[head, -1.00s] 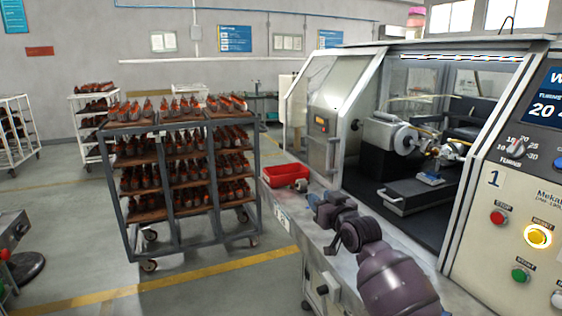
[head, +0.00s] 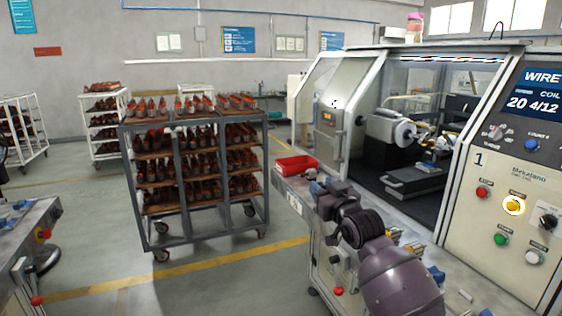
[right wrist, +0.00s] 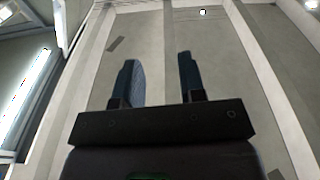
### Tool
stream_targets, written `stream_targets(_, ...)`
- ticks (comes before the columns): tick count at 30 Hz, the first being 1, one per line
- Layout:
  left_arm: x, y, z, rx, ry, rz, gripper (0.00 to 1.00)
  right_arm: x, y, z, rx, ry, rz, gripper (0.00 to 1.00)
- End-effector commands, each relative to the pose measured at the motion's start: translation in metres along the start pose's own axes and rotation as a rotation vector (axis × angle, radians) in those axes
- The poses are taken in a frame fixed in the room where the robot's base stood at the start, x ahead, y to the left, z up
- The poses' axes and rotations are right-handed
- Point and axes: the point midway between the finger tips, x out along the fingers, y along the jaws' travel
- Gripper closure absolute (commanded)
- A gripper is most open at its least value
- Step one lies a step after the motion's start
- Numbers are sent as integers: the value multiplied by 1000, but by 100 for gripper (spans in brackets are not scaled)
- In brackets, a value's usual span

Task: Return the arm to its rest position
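My right arm (head: 375,250) reaches in from the lower right in the head view, purple-grey and bent, over the bench in front of the winding machine (head: 400,130). My left gripper is not in view.
The machine's panel (head: 510,190) with a lit yellow button is at the right. A wheeled rack (head: 180,225) of wound armatures stands at centre left. Another bench (head: 25,240) is at the lower left. The floor between bench and rack is clear.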

Motion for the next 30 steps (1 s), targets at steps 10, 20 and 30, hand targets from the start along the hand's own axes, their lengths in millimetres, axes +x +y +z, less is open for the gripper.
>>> stream_targets(10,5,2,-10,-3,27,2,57,-72,9,68,-27,-44,72,63)
stream_targets(20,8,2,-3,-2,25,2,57,-188,16,170,-29,-183,168,63)
stream_targets(30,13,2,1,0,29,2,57,-330,7,264,-6,-390,258,63)
